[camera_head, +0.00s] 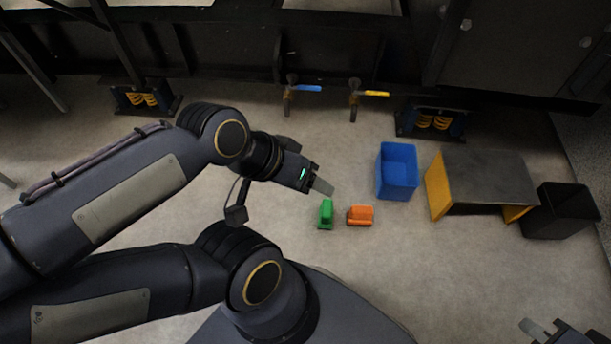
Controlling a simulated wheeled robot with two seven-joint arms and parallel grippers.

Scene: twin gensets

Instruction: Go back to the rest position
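My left gripper (322,187) hangs at the end of the arm from the left, above the floor near the picture's middle. Its grey finger is seen side-on, so the gap between the fingers is hidden. A small green block-like toy (326,214) and an orange one (360,215) show on the floor just below it in the picture; the gripper appears apart from both. My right gripper (536,330) shows at the bottom right edge, partly cut off. A grey finger and dark body parts show, with nothing seen in it; its opening is unclear.
A blue open bin (397,171), a grey-topped stand with yellow sides (483,177) and a black bin (560,211) stand on the right. Valves with a blue handle (307,88) and a yellow handle (376,94) stick out from dark machinery at the back. The floor at lower centre-right is clear.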

